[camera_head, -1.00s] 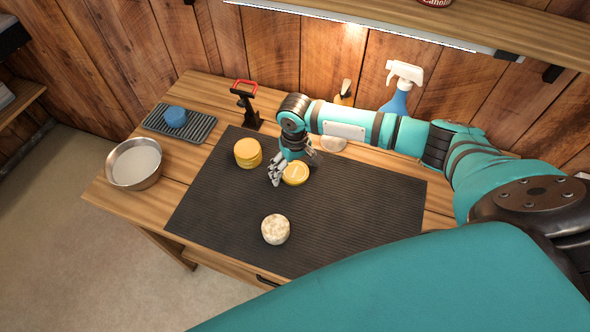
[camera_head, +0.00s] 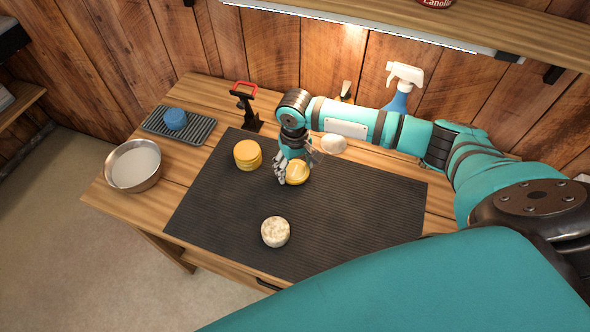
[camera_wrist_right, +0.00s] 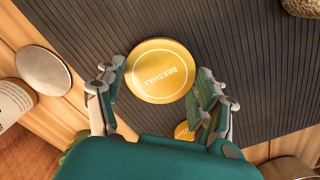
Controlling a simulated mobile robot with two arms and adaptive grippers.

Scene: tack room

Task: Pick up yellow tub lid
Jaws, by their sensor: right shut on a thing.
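The yellow tub lid (camera_head: 299,172) is a round disc over the dark mat, right of the stacked yellow tub (camera_head: 248,155). In the right wrist view the lid (camera_wrist_right: 160,72), lettered "BEESWAX", sits between my fingers. My right gripper (camera_head: 288,172) is shut on the lid, with fingers at opposite sides of its edge; it also shows in the right wrist view (camera_wrist_right: 158,85). I cannot tell whether the lid is clear of the mat. Part of another yellow thing (camera_wrist_right: 183,131) shows beside the right finger there. My left gripper is not in view.
On the ribbed mat (camera_head: 350,210) a speckled round block (camera_head: 275,231) lies nearer me. A pale disc (camera_head: 334,144), a red-topped black stand (camera_head: 250,110) and a spray bottle (camera_head: 401,85) are behind. A metal bowl (camera_head: 134,165) and a tray with a blue puck (camera_head: 175,118) stand left.

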